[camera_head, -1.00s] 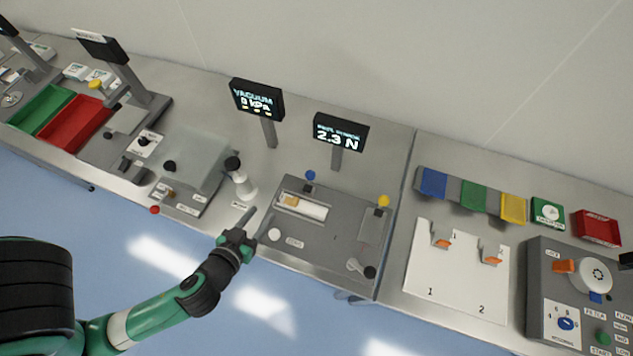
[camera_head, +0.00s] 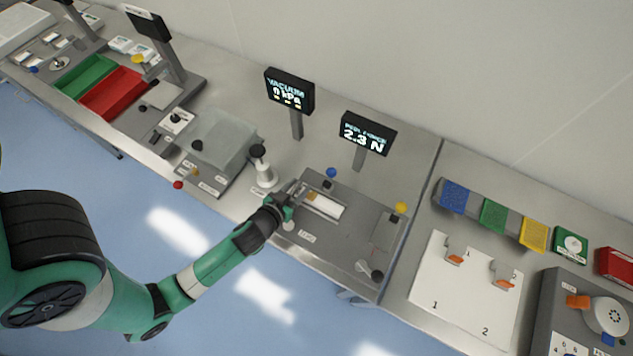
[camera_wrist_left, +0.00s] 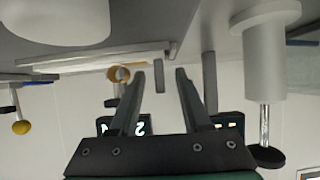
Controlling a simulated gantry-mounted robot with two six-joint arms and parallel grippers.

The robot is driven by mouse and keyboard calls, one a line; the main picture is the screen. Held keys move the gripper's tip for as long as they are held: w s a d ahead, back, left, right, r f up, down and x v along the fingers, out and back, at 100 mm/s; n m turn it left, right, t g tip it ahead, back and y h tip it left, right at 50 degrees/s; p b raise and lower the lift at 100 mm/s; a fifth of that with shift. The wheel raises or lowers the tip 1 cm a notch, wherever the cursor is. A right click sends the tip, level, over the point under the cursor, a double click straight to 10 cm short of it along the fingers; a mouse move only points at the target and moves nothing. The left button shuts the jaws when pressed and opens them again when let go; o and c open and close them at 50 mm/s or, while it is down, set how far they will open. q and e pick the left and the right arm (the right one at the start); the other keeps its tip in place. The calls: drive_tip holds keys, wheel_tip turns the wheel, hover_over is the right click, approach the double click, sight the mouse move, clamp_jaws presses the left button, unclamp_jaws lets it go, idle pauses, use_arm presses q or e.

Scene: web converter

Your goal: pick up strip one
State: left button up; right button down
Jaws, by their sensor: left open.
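A white strip (camera_head: 329,208) with a tan end lies in the slot of the grey peel fixture (camera_head: 335,238). I cannot read a number on it. My left gripper (camera_head: 289,197) is at the fixture's left edge, beside the tan end. In the left wrist view, the gripper (camera_wrist_left: 160,75) is open. Its fingers are apart with nothing held between them. A tan curl or ring (camera_wrist_left: 118,73) shows just beyond the left finger, apparently not between the jaws. My right gripper is not in view.
A white upright roller-like post (camera_head: 264,174) stands close left of the gripper. Blue (camera_head: 331,172) and yellow (camera_head: 401,208) knobs rise from the fixture. A "2.3 N" display (camera_head: 366,133) stands behind. Right is a white board (camera_head: 463,295) marked 1 and 2, with orange-tipped clips.

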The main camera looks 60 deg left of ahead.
use_arm(q)
drive_tip(key=shift+w+a+f, duration=0.2)
drive_tip(key=shift+w, duration=0.05)
clamp_jaws()
idle(1.3)
